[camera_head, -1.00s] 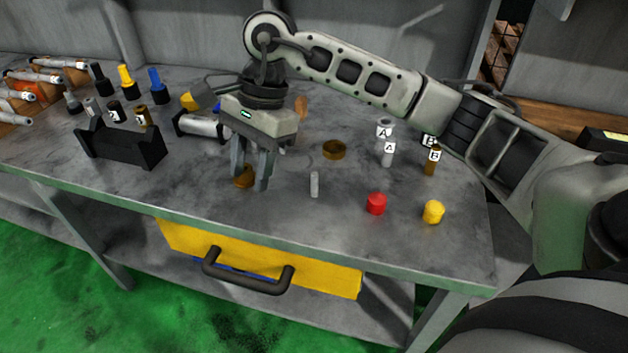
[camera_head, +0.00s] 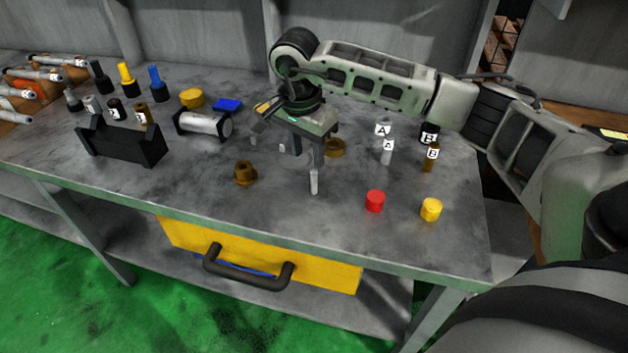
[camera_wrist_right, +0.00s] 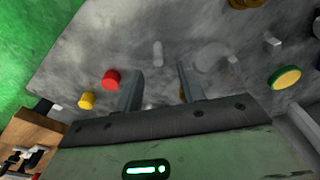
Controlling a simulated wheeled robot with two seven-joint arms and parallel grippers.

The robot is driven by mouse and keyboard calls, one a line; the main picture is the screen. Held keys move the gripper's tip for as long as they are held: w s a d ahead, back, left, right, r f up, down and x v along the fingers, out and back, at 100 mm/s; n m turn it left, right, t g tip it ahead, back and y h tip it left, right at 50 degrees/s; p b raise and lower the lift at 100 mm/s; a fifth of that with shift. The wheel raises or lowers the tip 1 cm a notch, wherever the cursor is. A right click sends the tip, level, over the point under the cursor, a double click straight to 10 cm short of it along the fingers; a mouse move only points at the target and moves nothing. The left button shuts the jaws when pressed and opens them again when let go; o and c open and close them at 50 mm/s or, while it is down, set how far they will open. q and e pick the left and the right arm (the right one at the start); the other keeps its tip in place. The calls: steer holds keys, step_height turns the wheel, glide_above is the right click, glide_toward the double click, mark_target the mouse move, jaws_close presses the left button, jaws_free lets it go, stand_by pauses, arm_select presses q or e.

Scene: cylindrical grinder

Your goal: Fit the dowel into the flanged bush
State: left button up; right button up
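The dowel (camera_head: 314,183), a small light-grey cylinder, stands upright on the bench near its front. The brass flanged bush (camera_head: 244,174) stands on the bench to its left. My right gripper (camera_head: 287,150) is open and empty above the bench; one finger overlaps the top of the dowel in the head view. In the right wrist view the dowel (camera_wrist_right: 157,53) shows beyond and between the open fingertips (camera_wrist_right: 157,67). The bush (camera_wrist_right: 246,4) is cut off by the top edge there. My left gripper is not in view.
A red cap (camera_head: 375,201) and a yellow cap (camera_head: 431,209) stand to the right. A brass ring (camera_head: 335,149) lies behind the gripper, with labelled cylinders (camera_head: 386,152) beyond. A black cradle (camera_head: 120,145) stands at left. The bench front between cradle and bush is clear.

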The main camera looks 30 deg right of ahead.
mark_target(314, 171)
steer(key=f, duration=0.2)
steer(key=d+f+p, duration=0.1)
steer(key=f, duration=0.2)
steer(key=shift+d, duration=0.1)
jaws_close()
steer(key=shift+r, duration=0.15)
